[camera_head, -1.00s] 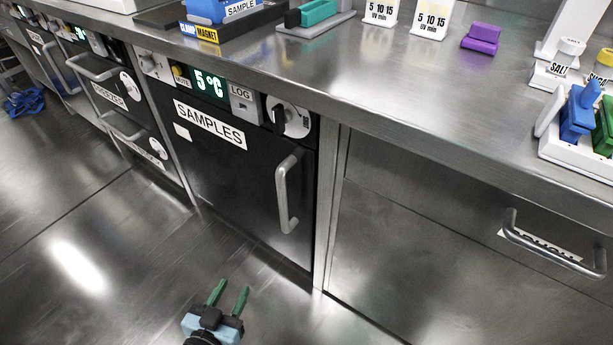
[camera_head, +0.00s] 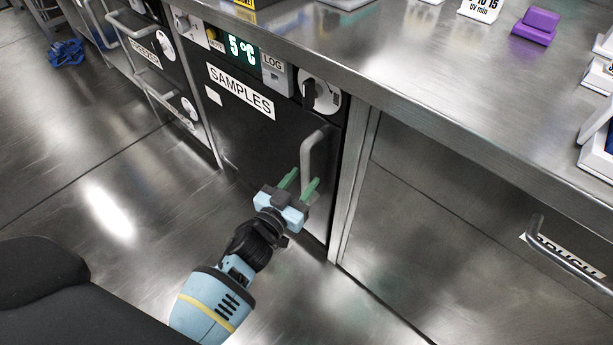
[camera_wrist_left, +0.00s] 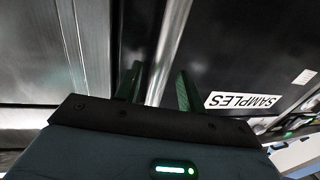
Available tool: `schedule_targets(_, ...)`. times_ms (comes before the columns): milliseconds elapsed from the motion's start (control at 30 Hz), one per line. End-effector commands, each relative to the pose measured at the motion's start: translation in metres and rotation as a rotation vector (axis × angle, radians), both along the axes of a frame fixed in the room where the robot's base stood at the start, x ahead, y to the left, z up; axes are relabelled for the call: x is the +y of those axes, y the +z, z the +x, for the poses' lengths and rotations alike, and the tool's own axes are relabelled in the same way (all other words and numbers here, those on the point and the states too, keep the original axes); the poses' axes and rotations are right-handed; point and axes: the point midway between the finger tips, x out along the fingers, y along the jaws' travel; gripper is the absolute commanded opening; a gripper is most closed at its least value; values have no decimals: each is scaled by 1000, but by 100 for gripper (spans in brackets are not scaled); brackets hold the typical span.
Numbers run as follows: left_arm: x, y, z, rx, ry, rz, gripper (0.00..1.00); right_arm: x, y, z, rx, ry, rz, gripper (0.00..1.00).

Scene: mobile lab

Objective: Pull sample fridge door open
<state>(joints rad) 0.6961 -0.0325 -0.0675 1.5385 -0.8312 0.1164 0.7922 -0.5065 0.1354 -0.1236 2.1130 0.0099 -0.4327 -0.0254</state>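The sample fridge door (camera_head: 235,135) is black, carries a SAMPLES label (camera_head: 240,91) and looks shut under the counter. Its grey vertical bar handle (camera_head: 307,165) is on the door's right side. My left gripper (camera_head: 300,183) is at the handle's lower part, with its two green fingers apart. In the left wrist view the handle (camera_wrist_left: 166,50) runs between the open fingers (camera_wrist_left: 156,85), and I cannot see either finger pressing on it. The SAMPLES label (camera_wrist_left: 242,101) shows upside down there. My right gripper is not in view.
A dial (camera_head: 320,95), a LOG box and a 5 °C display (camera_head: 242,50) sit above the door. A drawer with a bar handle (camera_head: 565,255) is at the right. Freezer doors are at the left. The floor before the fridge (camera_head: 130,260) is clear.

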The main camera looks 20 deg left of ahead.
Motion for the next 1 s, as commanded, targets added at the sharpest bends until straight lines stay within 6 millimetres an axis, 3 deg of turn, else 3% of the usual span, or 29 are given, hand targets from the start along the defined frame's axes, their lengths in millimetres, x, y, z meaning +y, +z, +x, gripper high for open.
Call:
schedule_targets(200, -3, -1, 18, 1, -1, 1, 40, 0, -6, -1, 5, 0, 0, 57)
schedule_targets(533, -3, 0, 20, 0, 0, 0, 38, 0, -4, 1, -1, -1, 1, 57)
schedule_targets(833, -3, 0, 20, 0, 0, 0, 0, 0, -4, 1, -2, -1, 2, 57)
schedule_targets(1000, -3, 0, 20, 0, 0, 0, 0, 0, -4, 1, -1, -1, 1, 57)
